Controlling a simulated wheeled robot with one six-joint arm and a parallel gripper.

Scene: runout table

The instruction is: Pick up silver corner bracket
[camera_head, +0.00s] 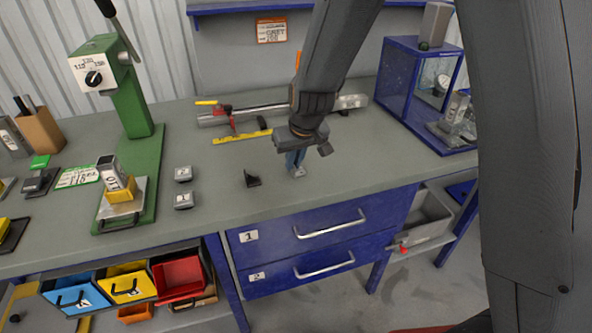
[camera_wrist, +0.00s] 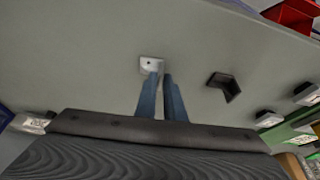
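The silver corner bracket (camera_wrist: 151,64) lies on the grey bench top, right at the tips of my gripper's two blue fingers (camera_wrist: 161,76) in the wrist view. In the head view my gripper (camera_head: 294,162) points down at the bench near its front edge. A small part of the bracket (camera_head: 298,173) shows at the fingertips there. The fingers stand close together with a narrow gap. The rest of the bracket is hidden behind them, and I cannot tell whether they grip it.
A black corner bracket (camera_head: 252,179) stands just left of my gripper. Two small grey blocks (camera_head: 183,200) and a green press (camera_head: 132,130) are further left. A yellow rule (camera_head: 242,136) and a steel bar tool (camera_head: 250,113) lie behind. A blue-framed cabinet (camera_head: 395,85) stands at right.

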